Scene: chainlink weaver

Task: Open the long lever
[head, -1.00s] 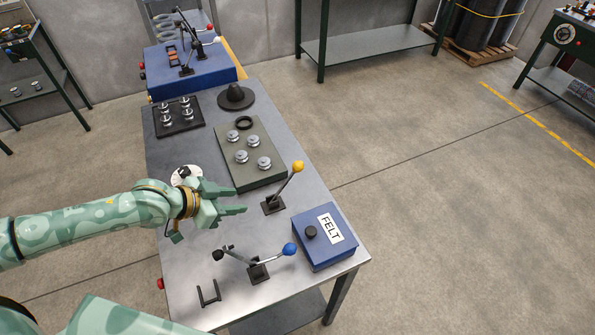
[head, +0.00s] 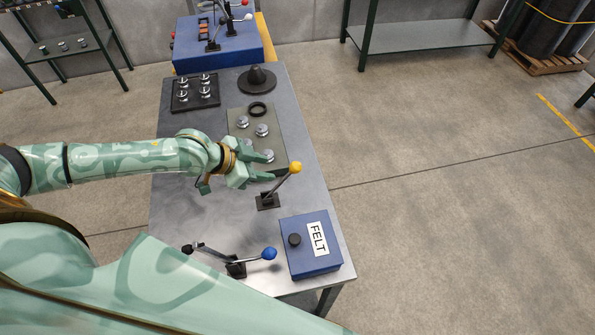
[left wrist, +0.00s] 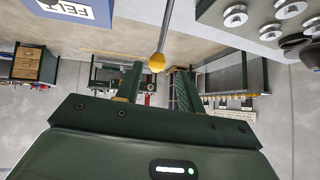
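A lever with a yellow ball knob (head: 295,167) rises on a grey rod from a black base (head: 267,201) on the metal table, leaning to the right. A second lever has a blue ball knob (head: 269,253) and leans low to the right near the table's front. Which one is the long lever is not marked. My left gripper (head: 274,164) is open, its fingertips just left of the yellow knob. In the left wrist view the yellow knob (left wrist: 157,62) appears in line with the gap between the open fingers (left wrist: 157,82). My right gripper is out of view.
A blue box labelled FELT (head: 312,250) stands right of the levers. A grey-green plate (head: 292,139) with several metal knobs lies behind my gripper. Bare table (head: 200,222) lies left of the yellow lever.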

